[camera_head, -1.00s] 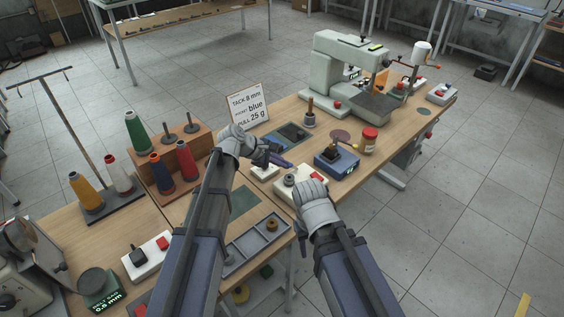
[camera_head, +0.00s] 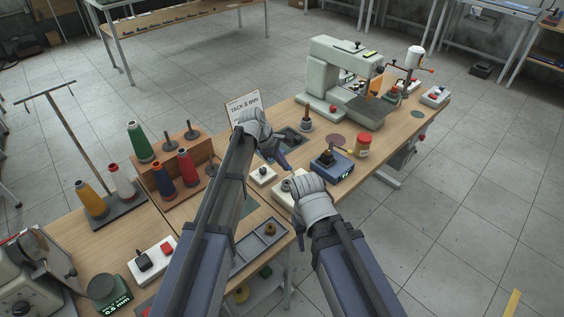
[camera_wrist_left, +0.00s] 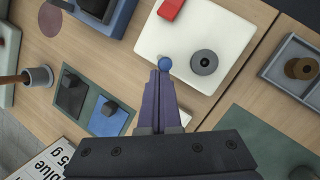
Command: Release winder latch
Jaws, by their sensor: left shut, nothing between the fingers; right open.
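The winder is a white block (camera_wrist_left: 155,40) with a red button (camera_wrist_left: 170,9), a grey round spindle (camera_wrist_left: 204,62) and a small blue ball (camera_wrist_left: 166,62), which I take for the latch knob. In the left wrist view my left gripper (camera_wrist_left: 162,76) is shut and empty, its tips right at the ball; I cannot tell whether they touch it. In the head view my left gripper (camera_head: 286,166) is above the bench beside the winder (camera_head: 280,199), which my right arm partly hides. My right gripper (camera_head: 306,186) is over the winder's near side, its fingers mostly hidden; it is open.
A grey tray (camera_head: 262,242) lies nearer. Thread cones on a wooden stand (camera_head: 165,180) are at left. A sign (camera_head: 243,108) stands behind my left wrist.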

